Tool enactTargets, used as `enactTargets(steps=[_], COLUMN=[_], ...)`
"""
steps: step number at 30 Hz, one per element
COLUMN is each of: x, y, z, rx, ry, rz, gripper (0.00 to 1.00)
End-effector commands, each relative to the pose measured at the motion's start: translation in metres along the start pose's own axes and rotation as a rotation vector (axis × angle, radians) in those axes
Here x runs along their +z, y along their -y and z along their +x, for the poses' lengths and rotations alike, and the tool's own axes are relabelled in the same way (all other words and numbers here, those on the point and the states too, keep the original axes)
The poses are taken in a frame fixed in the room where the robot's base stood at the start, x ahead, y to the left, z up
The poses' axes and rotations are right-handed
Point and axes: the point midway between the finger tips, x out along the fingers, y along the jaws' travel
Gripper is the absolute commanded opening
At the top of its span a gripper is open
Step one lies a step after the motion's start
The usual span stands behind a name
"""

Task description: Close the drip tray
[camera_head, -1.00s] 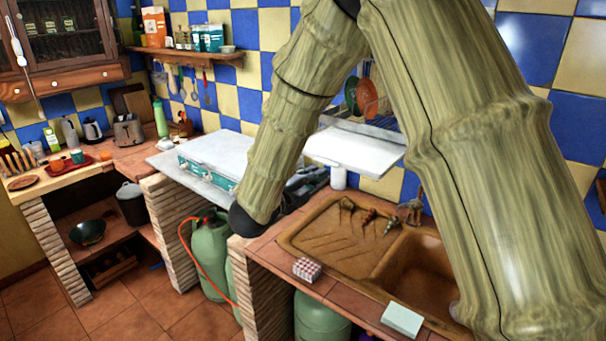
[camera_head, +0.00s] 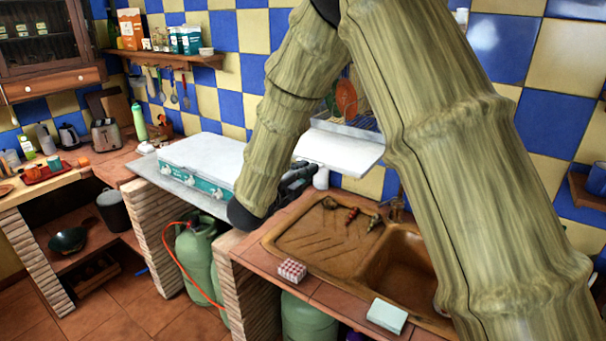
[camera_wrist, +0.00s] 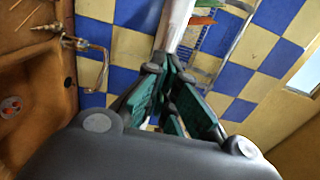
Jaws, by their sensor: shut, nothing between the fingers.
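The drip tray (camera_head: 342,151) is a flat white panel standing out from under the dish rack (camera_head: 350,122) on the tiled wall. My dark gripper (camera_head: 308,170) is in front of and just below the tray's left part, partly hidden by my arm. In the wrist view, my gripper (camera_wrist: 167,66) has its dark green fingers shut and empty. The white tray (camera_wrist: 176,22) shows edge-on just beyond the fingertips. I cannot tell whether they touch it.
A brown sink (camera_head: 405,265) lies below the tray, with a tap (camera_head: 396,208) behind it. A white-topped stove (camera_head: 205,160) stands to the left. A small white bottle (camera_head: 321,178) stands under the tray. A checkered box (camera_head: 292,270) and a pale block (camera_head: 387,316) lie along the counter's front edge.

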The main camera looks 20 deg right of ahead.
Motion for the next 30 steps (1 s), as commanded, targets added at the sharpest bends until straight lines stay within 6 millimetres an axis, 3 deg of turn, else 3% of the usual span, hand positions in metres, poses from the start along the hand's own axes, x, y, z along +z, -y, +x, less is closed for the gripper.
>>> enactTargets(steps=[7,21,30], x=[-0.001,-0.002,-0.001], y=[-0.008,-0.005,-0.002], z=[0.050,0.157,0.189], rx=[0.001,0.001,0.000], ry=[-0.003,-0.003,-0.002], rz=[0.004,0.002,0.000], gripper=[0.00,0.00,0.00])
